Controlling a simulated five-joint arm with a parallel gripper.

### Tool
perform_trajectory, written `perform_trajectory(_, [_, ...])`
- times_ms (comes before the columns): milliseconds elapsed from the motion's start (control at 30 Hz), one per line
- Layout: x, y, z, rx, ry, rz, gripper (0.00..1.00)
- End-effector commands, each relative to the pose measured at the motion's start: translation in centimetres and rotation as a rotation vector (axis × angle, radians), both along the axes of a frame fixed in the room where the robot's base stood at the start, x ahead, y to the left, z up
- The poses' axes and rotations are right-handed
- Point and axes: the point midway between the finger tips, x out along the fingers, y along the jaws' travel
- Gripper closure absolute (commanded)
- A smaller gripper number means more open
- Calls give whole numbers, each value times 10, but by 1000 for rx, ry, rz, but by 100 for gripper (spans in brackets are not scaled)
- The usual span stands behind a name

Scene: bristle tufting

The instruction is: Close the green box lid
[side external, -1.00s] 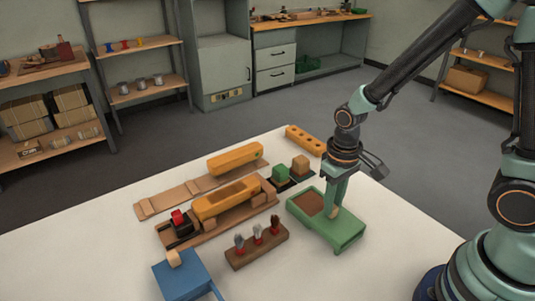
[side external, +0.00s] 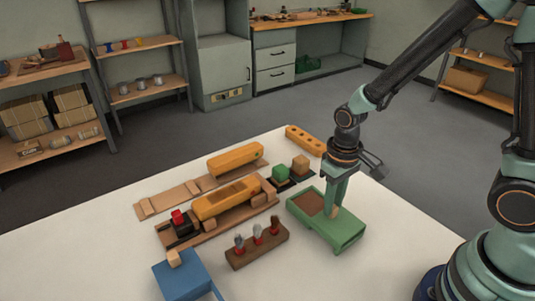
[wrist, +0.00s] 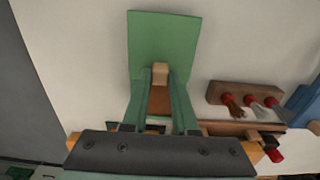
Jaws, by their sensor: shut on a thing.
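The green box (side external: 305,216) stands at the right of the white table in the side view. Its green lid (side external: 346,232) lies over the right part, and brown contents (side external: 309,202) show in the uncovered left part. My gripper (side external: 335,209) points down at the lid and is shut on its small wooden knob. In the wrist view the knob (wrist: 160,72) sits between the fingertips of my gripper (wrist: 160,82), with the flat lid (wrist: 164,36) beyond it. A strip of brown contents (wrist: 159,101) shows between the fingers.
A brown holder (side external: 255,250) with several bristle tufts stands left of the box. A green block (side external: 281,172) and a tan block (side external: 300,164) sit behind it. Orange brush bodies (side external: 226,199) and a blue box (side external: 183,276) are farther left. The table right of the box is bare.

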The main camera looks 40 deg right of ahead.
Motion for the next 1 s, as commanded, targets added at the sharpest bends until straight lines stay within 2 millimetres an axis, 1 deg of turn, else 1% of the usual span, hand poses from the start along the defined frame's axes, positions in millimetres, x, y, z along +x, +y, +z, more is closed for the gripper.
perform_trajectory(167, [2, 0, 1, 0, -2, -2, 100])
perform_trajectory(267, [11, 0, 1, 0, -2, -2, 100])
perform_trajectory(600, [70, 0, 1, 0, -5, -2, 100])
perform_trajectory(700, [84, 0, 1, 0, -5, -2, 100])
perform_trajectory(833, [94, 0, 1, 1, -5, -2, 100])
perform_trajectory(1000, [97, 0, 1, 1, -9, -1, 100])
